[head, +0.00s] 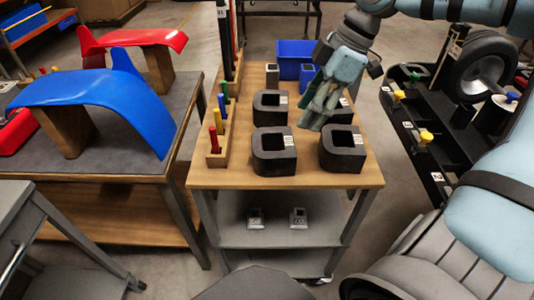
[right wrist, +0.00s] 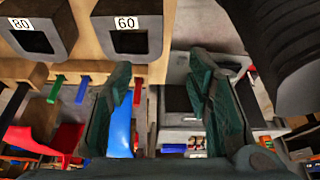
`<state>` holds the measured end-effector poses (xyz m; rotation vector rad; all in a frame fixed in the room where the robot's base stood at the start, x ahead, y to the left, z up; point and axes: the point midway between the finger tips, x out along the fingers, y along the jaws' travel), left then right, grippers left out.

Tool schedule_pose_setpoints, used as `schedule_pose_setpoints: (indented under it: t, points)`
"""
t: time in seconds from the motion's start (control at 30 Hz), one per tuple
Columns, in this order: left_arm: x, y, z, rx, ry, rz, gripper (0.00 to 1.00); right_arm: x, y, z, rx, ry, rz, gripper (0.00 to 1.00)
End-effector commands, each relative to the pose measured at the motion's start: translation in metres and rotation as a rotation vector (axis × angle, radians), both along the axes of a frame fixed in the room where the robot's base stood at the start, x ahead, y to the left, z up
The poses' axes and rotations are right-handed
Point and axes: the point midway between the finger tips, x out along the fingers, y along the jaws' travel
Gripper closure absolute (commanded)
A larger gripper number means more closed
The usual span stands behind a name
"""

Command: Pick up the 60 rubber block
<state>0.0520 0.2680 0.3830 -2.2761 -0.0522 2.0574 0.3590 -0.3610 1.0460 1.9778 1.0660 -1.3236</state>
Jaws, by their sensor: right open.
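The 60 rubber block (right wrist: 126,42) is a black, squared ring with a white label reading 60, at the top of the right wrist view. My right gripper (right wrist: 160,75) is open there, with nothing between its fingers, and the block is beyond the left fingertip, apart from it. In the head view my right gripper (head: 318,112) hangs fingers down over the wooden table top, among the black blocks. I cannot read the labels in the head view. My left gripper is not in view.
The 80 block (right wrist: 40,40) sits left of the 60 block. Other black blocks (head: 274,168) and (head: 342,165) stand on the wooden table (head: 230,177). A rack of coloured handles (head: 217,158) lines its left edge; a blue bin (head: 293,50) is at the back.

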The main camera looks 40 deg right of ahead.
Motion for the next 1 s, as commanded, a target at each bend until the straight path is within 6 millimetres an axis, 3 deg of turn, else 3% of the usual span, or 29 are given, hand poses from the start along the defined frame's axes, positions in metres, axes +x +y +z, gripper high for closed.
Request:
schedule_pose_setpoints:
  t: [0.3, 0.47, 0.63, 0.73, 0.93, 1.0]
  points:
    - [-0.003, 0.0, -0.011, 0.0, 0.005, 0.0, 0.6, 0.016, 0.025, -0.071, -0.002, 0.006, 0.005, 0.54]
    - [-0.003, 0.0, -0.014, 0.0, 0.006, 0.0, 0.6, 0.022, 0.031, -0.089, -0.001, 0.004, 0.003, 0.54]
    - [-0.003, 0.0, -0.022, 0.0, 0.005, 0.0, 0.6, 0.035, 0.04, -0.119, -0.001, 0.004, 0.002, 0.54]
    - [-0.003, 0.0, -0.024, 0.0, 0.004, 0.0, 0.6, 0.038, 0.044, -0.129, 0.001, 0.002, 0.002, 0.54]
    - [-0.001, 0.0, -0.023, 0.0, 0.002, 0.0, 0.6, 0.038, 0.044, -0.128, 0.003, -0.002, 0.002, 0.54]
    - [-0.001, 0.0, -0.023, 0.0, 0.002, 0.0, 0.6, 0.038, 0.044, -0.128, 0.003, -0.002, 0.002, 0.65]
